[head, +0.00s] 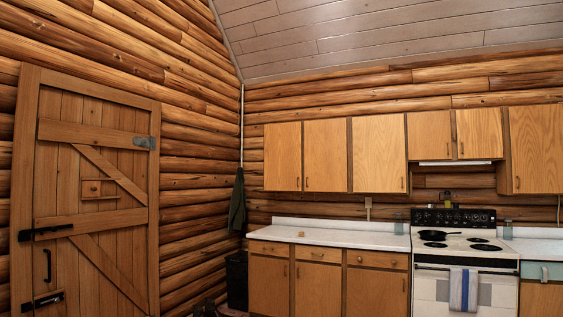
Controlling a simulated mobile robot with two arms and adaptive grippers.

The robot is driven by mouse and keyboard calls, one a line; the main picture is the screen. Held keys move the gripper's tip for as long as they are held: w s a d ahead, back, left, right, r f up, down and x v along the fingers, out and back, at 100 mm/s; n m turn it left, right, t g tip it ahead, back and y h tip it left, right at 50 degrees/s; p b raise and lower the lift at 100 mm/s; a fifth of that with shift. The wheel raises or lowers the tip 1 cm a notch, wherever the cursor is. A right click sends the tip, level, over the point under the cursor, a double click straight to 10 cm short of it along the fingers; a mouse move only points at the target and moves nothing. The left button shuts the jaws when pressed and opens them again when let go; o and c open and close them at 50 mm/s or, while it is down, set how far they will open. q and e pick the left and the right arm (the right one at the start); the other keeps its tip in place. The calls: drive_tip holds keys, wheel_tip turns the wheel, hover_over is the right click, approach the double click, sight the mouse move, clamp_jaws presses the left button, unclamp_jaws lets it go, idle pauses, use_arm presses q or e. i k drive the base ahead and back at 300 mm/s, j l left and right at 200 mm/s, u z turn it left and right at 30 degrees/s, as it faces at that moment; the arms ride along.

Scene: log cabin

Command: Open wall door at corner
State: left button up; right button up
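A wooden plank door (70,190) with diagonal braces is set in the log wall at the left, near the room's corner. It looks closed in its frame. A black handle (47,265) is on its lower left side. A black latch (46,231) sits above the handle and another black bolt (42,302) sits below it. A grey metal hinge (145,142) shows at the upper right of the door. The bottom of the door is cut off by the picture edge. Neither of my grippers is in view.
Wooden base cabinets with a white countertop (330,238) run along the back wall. A white stove (465,260) with a pan and a towel stands at the right. A dark bin (237,280) stands in the corner below a hanging dark cloth (238,205). Little floor shows.

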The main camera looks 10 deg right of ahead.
sight(283, 142)
drive_tip(key=i, duration=2.8)
drive_tip(key=i+l+z, duration=0.15)
drive_tip(key=i, duration=2.7)
drive_tip(key=i+j+z, duration=0.15)
drive_tip(key=i+z, duration=0.3)
drive_tip(key=i+j+z, duration=0.5)
drive_tip(key=i+l, duration=0.05)
drive_tip(key=l, duration=0.05)
